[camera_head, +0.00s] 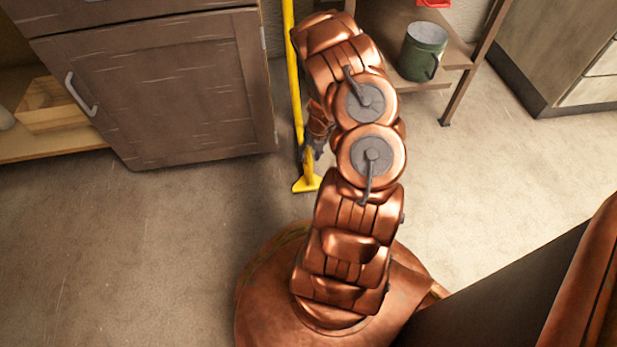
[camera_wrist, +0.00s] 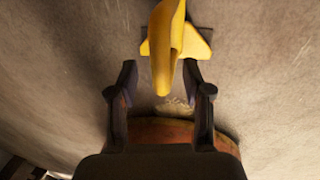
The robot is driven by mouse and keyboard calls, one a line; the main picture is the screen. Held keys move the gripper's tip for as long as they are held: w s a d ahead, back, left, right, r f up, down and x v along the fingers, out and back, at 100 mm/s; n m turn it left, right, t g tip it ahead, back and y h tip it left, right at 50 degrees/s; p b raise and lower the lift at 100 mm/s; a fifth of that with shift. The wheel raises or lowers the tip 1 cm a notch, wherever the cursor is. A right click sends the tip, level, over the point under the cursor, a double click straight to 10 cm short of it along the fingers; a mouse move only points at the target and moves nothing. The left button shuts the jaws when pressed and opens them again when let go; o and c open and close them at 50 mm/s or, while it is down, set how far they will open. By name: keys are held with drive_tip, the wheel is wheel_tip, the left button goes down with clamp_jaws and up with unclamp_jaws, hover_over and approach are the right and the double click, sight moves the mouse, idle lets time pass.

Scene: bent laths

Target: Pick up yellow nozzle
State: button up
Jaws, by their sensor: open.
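The yellow nozzle (camera_head: 307,183) is a long upright yellow tube with a flared foot near the floor, between the cabinet and my arm in the head view. In the wrist view the yellow nozzle (camera_wrist: 166,48) is at the top centre, its foot spreading to both sides. My gripper (camera_wrist: 160,80) is open, with one dark finger on each side below the nozzle in the picture. In the head view my gripper (camera_head: 307,150) is beside the tube and partly hidden by my arm. I cannot tell whether a finger touches the nozzle.
A brown wooden cabinet (camera_head: 160,90) stands close to the left of the nozzle. A shelf (camera_head: 455,55) with a green bucket (camera_head: 422,52) is at the back right. Another cabinet (camera_head: 560,50) is at the far right. The floor (camera_head: 120,250) at the front left is clear.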

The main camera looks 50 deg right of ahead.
drive_tip(key=shift+w+a+f, duration=0.1)
drive_tip(key=shift+f, duration=0.75)
clamp_jaws()
